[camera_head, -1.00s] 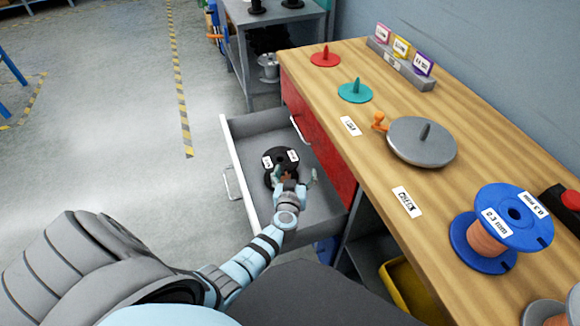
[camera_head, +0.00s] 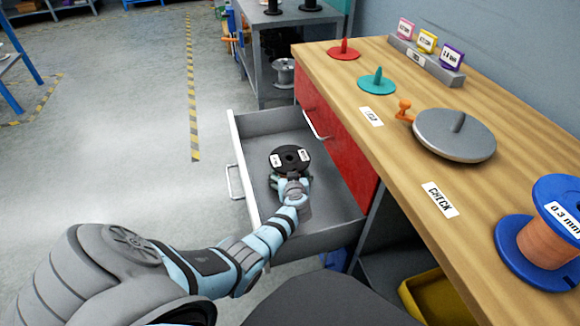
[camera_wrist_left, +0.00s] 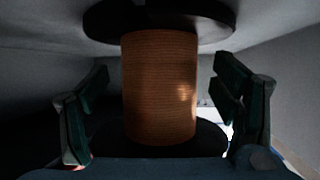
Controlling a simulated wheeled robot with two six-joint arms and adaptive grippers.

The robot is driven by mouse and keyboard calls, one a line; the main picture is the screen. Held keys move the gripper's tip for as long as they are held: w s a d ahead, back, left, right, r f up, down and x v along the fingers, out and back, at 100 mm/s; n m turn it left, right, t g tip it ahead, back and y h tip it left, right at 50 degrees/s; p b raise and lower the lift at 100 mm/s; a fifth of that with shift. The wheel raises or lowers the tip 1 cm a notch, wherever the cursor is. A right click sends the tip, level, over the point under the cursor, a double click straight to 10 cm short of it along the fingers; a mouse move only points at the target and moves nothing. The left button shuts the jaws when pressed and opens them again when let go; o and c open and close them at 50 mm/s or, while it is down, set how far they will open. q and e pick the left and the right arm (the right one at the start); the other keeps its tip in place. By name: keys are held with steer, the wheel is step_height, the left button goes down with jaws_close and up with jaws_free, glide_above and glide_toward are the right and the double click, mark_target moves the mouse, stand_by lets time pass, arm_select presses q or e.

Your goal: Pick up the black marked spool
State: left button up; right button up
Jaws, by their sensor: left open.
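The black marked spool (camera_head: 290,157) stands upright in the open drawer (camera_head: 243,178), with white labels on its upper flange. My left gripper (camera_head: 290,183) is inside the drawer at the spool's near side, below the upper flange. In the left wrist view, the spool's copper-coloured wound core (camera_wrist_left: 160,88) stands between the two dark green fingers of the left gripper (camera_wrist_left: 162,112). The fingers are open, with a gap on each side of the core. The lower flange is partly hidden. My right gripper is not in view.
The wooden bench (camera_head: 395,150) on the right holds a grey disc (camera_head: 455,140), a blue spool (camera_head: 520,255), and red (camera_head: 344,52) and teal (camera_head: 376,83) spindle bases. A yellow bin (camera_head: 435,300) sits below. Floor left of the drawer is clear.

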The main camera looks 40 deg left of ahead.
arm_select(q)
steer(key=shift+r, duration=0.15)
steer(key=shift+c, duration=0.6)
jaws_close()
steer(key=shift+r, duration=0.1)
